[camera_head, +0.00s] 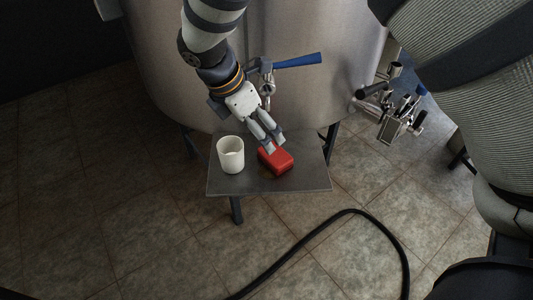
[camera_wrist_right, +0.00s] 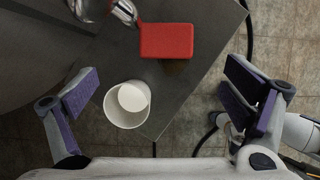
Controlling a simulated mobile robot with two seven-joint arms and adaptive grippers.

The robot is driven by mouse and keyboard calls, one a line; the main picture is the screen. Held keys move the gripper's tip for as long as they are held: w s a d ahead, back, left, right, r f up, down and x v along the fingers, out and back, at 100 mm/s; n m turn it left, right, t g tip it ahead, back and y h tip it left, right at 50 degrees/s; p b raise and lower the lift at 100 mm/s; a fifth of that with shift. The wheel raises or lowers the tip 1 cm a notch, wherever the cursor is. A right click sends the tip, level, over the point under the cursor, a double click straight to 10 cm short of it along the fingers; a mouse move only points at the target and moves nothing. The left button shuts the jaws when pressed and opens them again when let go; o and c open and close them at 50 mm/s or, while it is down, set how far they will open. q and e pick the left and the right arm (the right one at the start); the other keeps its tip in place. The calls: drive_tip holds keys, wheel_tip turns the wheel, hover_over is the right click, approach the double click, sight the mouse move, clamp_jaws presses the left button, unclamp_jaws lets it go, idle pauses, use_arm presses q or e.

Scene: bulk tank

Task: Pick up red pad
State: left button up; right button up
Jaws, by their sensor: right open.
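The red pad (camera_head: 280,162) is a small red block lying on a dark grey shelf (camera_head: 240,186) in front of the steel tank. Its back left part is hidden by my right gripper (camera_head: 273,143) in the head view. That gripper comes down from the top, with its fingertips over or just behind the pad; the height gap is hard to judge. In the right wrist view the fingers (camera_wrist_right: 165,97) are wide apart with nothing between them gripped, and the pad (camera_wrist_right: 166,41) shows whole at the top centre, beyond the fingertips.
A white cup (camera_head: 230,155) stands upright on the shelf, left of the pad; it also shows in the wrist view (camera_wrist_right: 126,118). A blue-handled valve (camera_head: 298,60) sits on the tank behind the gripper. A black hose (camera_head: 340,218) loops over the tiled floor.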

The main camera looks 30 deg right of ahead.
sight(275, 153)
drive_tip(key=x, duration=0.7)
drive_tip(key=s+x, duration=0.1)
drive_tip(key=x, duration=0.3)
drive_tip(key=shift+d+f+b, duration=0.1)
drive_tip(key=shift+d+b, duration=0.1)
drive_tip(key=shift+b, duration=0.2)
drive_tip(key=shift+w+d+f, duration=0.1)
drive_tip(key=shift+d+f, duration=0.1)
drive_tip(key=shift+f, duration=0.15)
drive_tip(key=c, duration=1)
